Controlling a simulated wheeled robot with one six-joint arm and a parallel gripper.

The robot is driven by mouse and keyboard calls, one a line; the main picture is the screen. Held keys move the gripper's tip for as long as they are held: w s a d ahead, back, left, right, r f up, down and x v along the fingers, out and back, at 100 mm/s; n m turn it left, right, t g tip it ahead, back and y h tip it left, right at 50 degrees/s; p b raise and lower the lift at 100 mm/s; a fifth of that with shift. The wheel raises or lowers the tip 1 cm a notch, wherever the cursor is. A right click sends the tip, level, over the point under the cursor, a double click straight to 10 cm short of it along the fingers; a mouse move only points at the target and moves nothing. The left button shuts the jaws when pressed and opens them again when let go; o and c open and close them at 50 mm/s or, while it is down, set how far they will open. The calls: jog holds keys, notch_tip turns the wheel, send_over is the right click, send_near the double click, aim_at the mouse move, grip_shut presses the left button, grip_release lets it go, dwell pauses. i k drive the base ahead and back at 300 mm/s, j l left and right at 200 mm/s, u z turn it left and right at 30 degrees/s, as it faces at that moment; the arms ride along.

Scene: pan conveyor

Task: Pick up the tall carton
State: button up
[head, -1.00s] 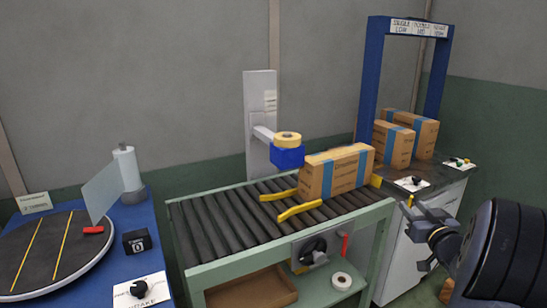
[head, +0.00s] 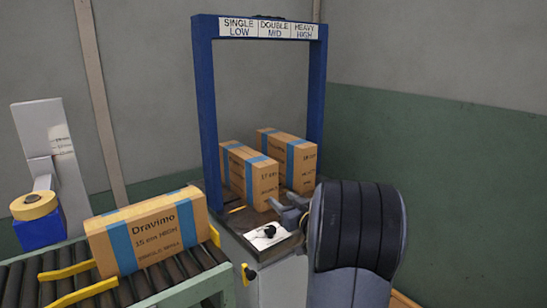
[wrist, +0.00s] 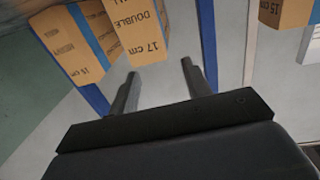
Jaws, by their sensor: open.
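Two brown cartons with blue tape stand under the blue gate in the head view. The nearer one (head: 266,185) appears to be the tall carton; in the wrist view a carton marked DOUBLE 17 cm (wrist: 128,38) lies just beyond the fingertips. The farther carton (head: 303,165) seems to be the one marked 15 cm in the wrist view (wrist: 62,48). My gripper (head: 290,212) is close to the front right of the nearer carton, partly hidden by my arm. In the wrist view my gripper (wrist: 157,72) has its fingers apart with nothing between them.
The blue gate (head: 207,110) frames the bench. A small control plate (head: 266,237) lies at the bench's front. A tape dispenser (head: 38,215) stands at left.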

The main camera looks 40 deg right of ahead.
aim_at(296, 157)
jog(key=i+l+u, duration=0.1)
jog(key=l, duration=0.65)
jog(key=i+l+u, duration=0.1)
jog(key=l, duration=0.7)
